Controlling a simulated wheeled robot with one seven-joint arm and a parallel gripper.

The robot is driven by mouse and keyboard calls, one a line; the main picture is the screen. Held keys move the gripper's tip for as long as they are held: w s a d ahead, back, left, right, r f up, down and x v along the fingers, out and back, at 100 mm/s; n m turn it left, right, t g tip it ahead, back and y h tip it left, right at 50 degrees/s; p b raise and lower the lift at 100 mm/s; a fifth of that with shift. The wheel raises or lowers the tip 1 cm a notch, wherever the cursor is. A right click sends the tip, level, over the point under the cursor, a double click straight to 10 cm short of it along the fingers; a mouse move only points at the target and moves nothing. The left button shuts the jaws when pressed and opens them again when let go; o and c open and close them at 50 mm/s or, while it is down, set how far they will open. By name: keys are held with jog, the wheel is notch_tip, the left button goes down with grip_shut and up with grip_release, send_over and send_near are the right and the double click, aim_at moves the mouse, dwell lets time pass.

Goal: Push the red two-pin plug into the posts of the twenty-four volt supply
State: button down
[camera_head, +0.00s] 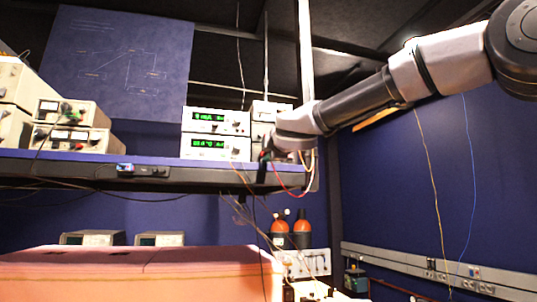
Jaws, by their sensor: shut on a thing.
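My gripper (267,158) is at the right end of the shelf, just right of the stacked power supplies. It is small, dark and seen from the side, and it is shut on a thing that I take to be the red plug. The plug itself is mostly hidden; a red lead curves down from there to the right. Two white supplies with green displays stand stacked, an upper one (215,121) and a lower one (207,148). The digits are too blurred to tell which is the twenty-four volt one. I cannot make out the posts, or whether the plug touches them.
The blue shelf (180,157) carries older meters (70,139) at left. A small blue-lit device (125,169) sits on its front edge. Loose wires hang below my gripper. Orange bottles (280,231) and a pink foam block (130,275) stand lower down.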

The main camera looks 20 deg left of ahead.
jog(key=shift+w+a, duration=0.35)
jog(key=shift+w, duration=0.25)
jog(key=c, duration=0.8)
grip_release()
jog(key=shift+o, duration=0.2)
jog(key=shift+f, duration=0.1)
jog(key=v, duration=1)
jog(key=shift+s+d, duration=0.2)
jog(key=shift+s, duration=0.15)
